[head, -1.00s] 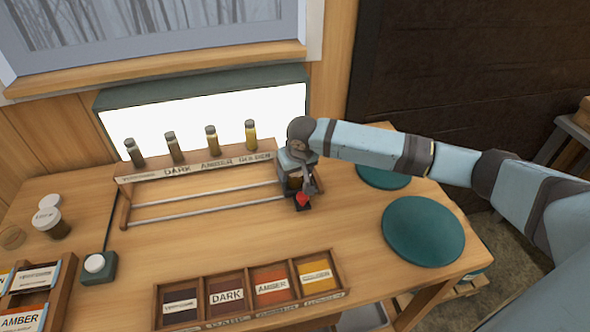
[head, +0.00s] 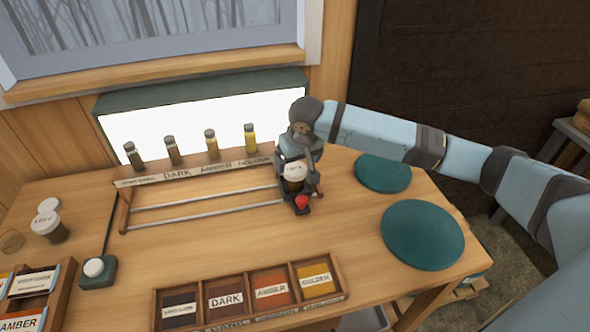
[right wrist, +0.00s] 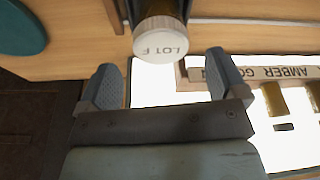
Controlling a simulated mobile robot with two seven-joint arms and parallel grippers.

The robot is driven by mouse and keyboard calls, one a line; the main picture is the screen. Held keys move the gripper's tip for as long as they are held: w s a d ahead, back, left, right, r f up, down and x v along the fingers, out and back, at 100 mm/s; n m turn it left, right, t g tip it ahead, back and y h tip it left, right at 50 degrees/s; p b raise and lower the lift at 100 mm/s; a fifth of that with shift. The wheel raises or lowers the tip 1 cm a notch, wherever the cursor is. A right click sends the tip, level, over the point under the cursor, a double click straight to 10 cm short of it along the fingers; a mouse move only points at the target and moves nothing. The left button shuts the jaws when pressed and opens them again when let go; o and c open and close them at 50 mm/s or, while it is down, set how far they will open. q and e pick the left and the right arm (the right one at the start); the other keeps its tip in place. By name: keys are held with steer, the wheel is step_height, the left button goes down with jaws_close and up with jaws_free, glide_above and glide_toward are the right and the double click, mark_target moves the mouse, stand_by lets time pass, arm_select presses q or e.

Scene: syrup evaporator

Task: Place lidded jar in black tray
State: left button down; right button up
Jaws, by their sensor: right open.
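A jar with a white lid marked "LOT F" (head: 295,171) stands upright at the right end of the rail rack. Its lid also shows in the right wrist view (right wrist: 161,40). My right gripper (right wrist: 165,80) is open and empty. In the right wrist view the jar is just beyond the fingertips, between their lines and apart from them. In the head view my right gripper (head: 300,160) is just behind and above the jar, partly covering it. I cannot make out a separate black tray; a box with labelled compartments (head: 250,322) stands at the front. My left gripper is out of view.
A rack (head: 200,174) holds several sample vials before a bright panel (head: 210,115). A small red-topped dark piece (head: 302,203) is by the jar. Two green discs (head: 422,234) lie right. Another lidded jar (head: 49,227) and a button box (head: 97,270) stand left.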

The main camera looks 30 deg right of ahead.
steer(key=v, duration=0.5)
stand_by(0.5)
